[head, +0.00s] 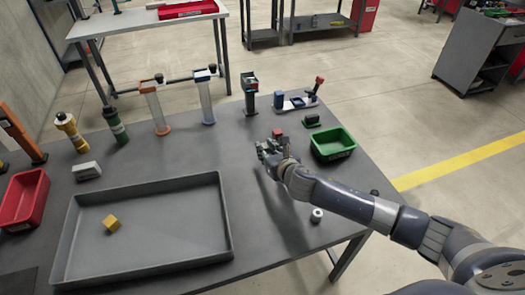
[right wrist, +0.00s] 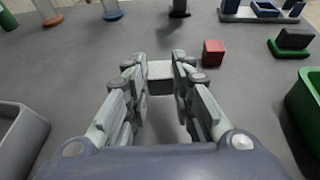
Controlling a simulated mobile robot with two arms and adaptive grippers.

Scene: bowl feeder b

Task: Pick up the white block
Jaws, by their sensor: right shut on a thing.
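In the right wrist view a white block (right wrist: 160,77) sits between the fingertips of my right gripper (right wrist: 160,72), which is shut on it. In the head view my right gripper (head: 268,150) is over the right part of the grey table, and its fingers mostly hide the block. Whether the block touches the table is hard to tell. My left gripper is not in view.
A red block (right wrist: 213,52) stands just right of the fingertips. A green bin (head: 350,148) is to the right, and a large grey tray (head: 226,232) with a yellow block (head: 111,222) lies left. Upright stations line the table's back.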

